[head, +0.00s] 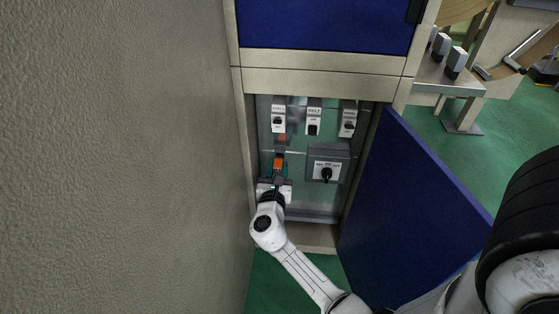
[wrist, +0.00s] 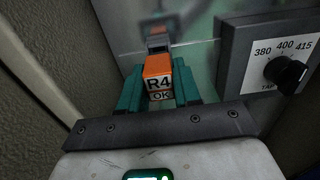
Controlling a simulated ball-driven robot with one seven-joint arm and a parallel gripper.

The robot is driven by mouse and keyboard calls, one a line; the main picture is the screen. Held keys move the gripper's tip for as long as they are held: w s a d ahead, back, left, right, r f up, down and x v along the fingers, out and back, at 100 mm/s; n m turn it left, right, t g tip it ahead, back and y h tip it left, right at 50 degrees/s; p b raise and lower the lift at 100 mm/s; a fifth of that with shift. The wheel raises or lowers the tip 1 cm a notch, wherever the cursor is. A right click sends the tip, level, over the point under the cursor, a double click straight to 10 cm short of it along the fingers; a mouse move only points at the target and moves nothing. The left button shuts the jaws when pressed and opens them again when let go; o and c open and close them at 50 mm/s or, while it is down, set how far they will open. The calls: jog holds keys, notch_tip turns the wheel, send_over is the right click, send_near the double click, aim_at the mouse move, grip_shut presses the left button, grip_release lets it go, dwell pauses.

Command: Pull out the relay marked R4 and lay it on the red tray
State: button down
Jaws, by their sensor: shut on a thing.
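The relay marked R4 (wrist: 158,68) is an orange block with a white label reading R4 and OK in the wrist view. It stands between the teal fingers of my gripper (wrist: 160,80), which are shut on it. A grey socket (wrist: 158,38) shows just beyond the relay; I cannot tell whether the two still touch. In the head view the orange relay (head: 279,161) is at the left inside the open cabinet, with my gripper (head: 276,177) below it. The red tray is not in view.
A grey box with a black tap knob (head: 326,174) is close to the right of the relay. Three switches (head: 313,120) line the panel above. The blue door (head: 410,200) hangs open at right. A wall is close on the left. A bench (head: 440,80) stands back right.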

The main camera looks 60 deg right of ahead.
aim_at(277, 172)
jog(key=shift+p+v, duration=0.65)
jog(key=shift+v, duration=1.25)
